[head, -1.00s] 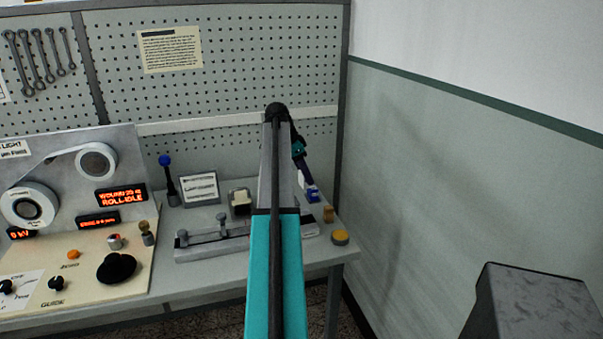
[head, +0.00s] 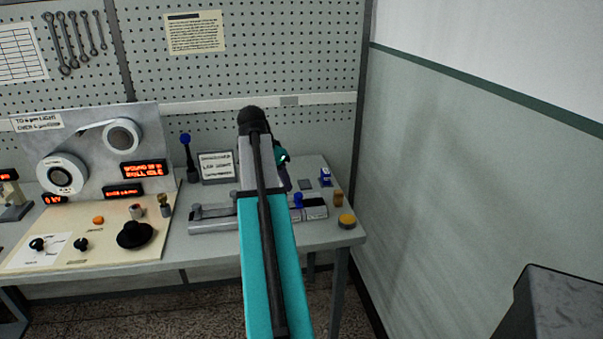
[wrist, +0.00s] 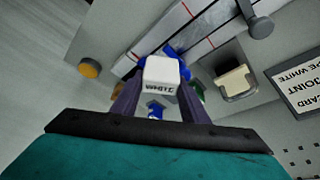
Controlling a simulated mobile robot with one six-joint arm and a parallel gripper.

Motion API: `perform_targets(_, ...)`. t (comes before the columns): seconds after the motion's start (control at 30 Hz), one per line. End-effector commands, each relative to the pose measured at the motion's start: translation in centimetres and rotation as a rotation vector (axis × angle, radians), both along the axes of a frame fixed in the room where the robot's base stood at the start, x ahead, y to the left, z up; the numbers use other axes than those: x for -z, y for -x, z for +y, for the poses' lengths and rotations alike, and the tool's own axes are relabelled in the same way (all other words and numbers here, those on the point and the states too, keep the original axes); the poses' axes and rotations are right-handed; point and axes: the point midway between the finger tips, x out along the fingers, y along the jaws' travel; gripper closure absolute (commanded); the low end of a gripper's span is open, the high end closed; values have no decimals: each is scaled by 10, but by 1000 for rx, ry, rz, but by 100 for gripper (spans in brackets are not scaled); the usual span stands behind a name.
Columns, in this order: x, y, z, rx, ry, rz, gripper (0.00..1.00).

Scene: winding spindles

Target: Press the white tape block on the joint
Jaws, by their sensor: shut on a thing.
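The white tape block (wrist: 160,72), lettered on its near face, sits between the two dark purple fingers of my gripper (wrist: 160,84) in the wrist view. My gripper is shut on it. The long grey splicing bar (wrist: 187,25) with red cross lines lies beyond the block in that view, and in the head view the bar (head: 212,225) lies along the bench front. A blue part (wrist: 176,50) shows on the bar just behind the block. I cannot tell the gap between block and bar, and the joint itself is not clear. My arm hides the block in the head view.
A cream block in a dark holder (wrist: 236,82) stands beside the bar. A lettered card (head: 216,167), a yellow button (head: 347,220), a brown piece (head: 338,200) and a blue-and-white block (head: 325,178) are on the bench. A winding panel (head: 100,150) stands left.

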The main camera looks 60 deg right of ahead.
Motion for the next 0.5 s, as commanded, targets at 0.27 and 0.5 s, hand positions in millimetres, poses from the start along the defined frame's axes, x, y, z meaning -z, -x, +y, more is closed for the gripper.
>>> perform_targets(0.27,4,-44,91,-271,2,-1,83)
perform_targets(0.5,5,-83,165,-505,4,0,83)
